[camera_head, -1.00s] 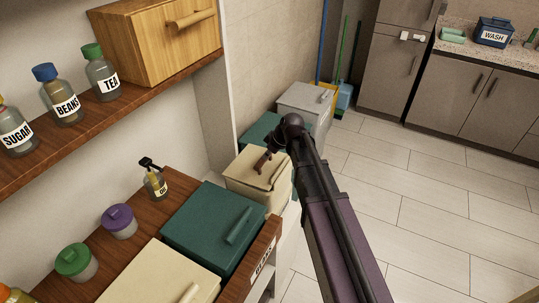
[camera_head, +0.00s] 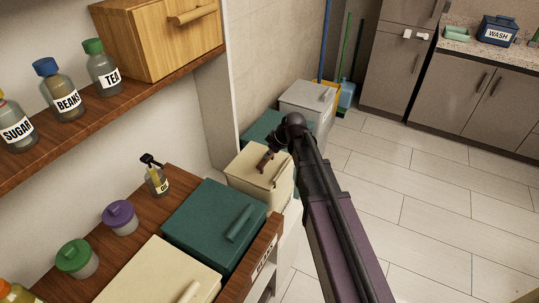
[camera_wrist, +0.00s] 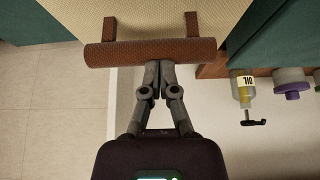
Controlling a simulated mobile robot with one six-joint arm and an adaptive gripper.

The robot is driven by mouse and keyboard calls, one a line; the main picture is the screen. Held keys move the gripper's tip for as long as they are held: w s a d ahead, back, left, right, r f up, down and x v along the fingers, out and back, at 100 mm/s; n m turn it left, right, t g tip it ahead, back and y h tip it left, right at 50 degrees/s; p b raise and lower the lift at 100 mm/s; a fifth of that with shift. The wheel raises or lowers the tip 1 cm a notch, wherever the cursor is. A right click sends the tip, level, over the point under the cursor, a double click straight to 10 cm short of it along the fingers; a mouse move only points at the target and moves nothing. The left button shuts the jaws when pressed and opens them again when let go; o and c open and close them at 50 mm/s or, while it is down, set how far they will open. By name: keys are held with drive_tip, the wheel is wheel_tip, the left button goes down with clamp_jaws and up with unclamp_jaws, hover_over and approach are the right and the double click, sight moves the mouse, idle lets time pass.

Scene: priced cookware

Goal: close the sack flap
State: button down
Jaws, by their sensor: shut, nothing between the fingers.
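The cream sack (camera_head: 246,177) stands beyond the wooden counter, with a brown roll-shaped handle (camera_head: 262,161) on its top flap. From this angle the flap looks flat over the top; I cannot tell whether it is fully down. In the wrist view, the brown handle (camera_wrist: 115,53) lies across the woven cream surface (camera_wrist: 150,20) on two straps. My gripper (camera_wrist: 157,66) is shut and empty, with its fingertips at the near edge of the handle; contact is unclear. In the head view, my gripper (camera_head: 274,152) is partly hidden by my own wrist.
A green box (camera_head: 212,215) and an oil bottle (camera_head: 157,181) stand on the counter at left. A grey bin (camera_head: 303,100) and another green bin (camera_head: 259,131) are behind the sack. The tiled floor (camera_head: 410,220) to the right is clear.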

drive_tip(key=shift+r, duration=0.2)
drive_tip(key=r+p, duration=0.3)
drive_tip(key=p, duration=0.1)
drive_tip(key=shift+w+a+r, duration=0.15)
drive_tip(key=shift+a+r, duration=0.15)
drive_tip(key=shift+r+p, duration=0.3)
drive_tip(key=p+v, duration=0.7)
drive_tip(key=v, duration=0.2)
drive_tip(key=shift+s+d+p, duration=0.2)
drive_tip(key=shift+d+p, duration=0.1)
drive_tip(key=shift+d, duration=0.1)
drive_tip(key=shift+f, duration=0.1)
drive_tip(key=s+d+f+m+g+h, duration=0.2)
drive_tip(key=s+d+m+h, duration=0.3)
drive_tip(key=s+d+m, duration=0.7)
drive_tip(key=s+d, duration=0.3)
drive_tip(key=s, duration=0.1)
drive_tip(key=shift+s+f+m+g, duration=0.2)
drive_tip(key=shift+m+g, duration=0.1)
